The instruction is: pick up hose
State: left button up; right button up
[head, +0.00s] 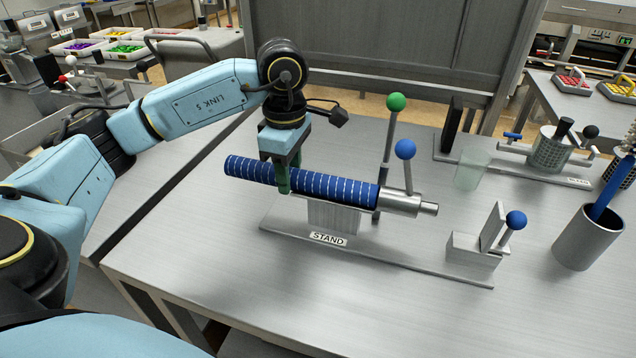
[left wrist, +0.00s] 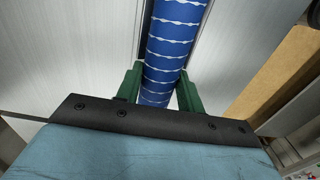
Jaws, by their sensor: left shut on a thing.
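The hose (head: 330,188) is a blue tube with white stripes. In the head view it lies level above the stand (head: 328,239), and its right end meets a silver cylindrical fitting (head: 402,203); I cannot tell whether it sits on it or only touches it. My left gripper (head: 284,184) is shut on the hose left of its middle, with its green fingers either side. In the left wrist view the hose (left wrist: 172,45) runs between the green fingers (left wrist: 158,88). The hose's left end is free. My right gripper is not in view.
A green-knobbed lever (head: 396,102) and a blue-knobbed lever (head: 405,150) rise by the fitting. A small block with a blue knob (head: 516,220) stands on the stand's right end. A grey cup (head: 588,237) is at right, a clear glass (head: 471,171) behind. The front tabletop is clear.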

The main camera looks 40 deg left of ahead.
pick_arm(q)
jog(key=shift+c, duration=1.4)
jog(key=shift+r, duration=0.1)
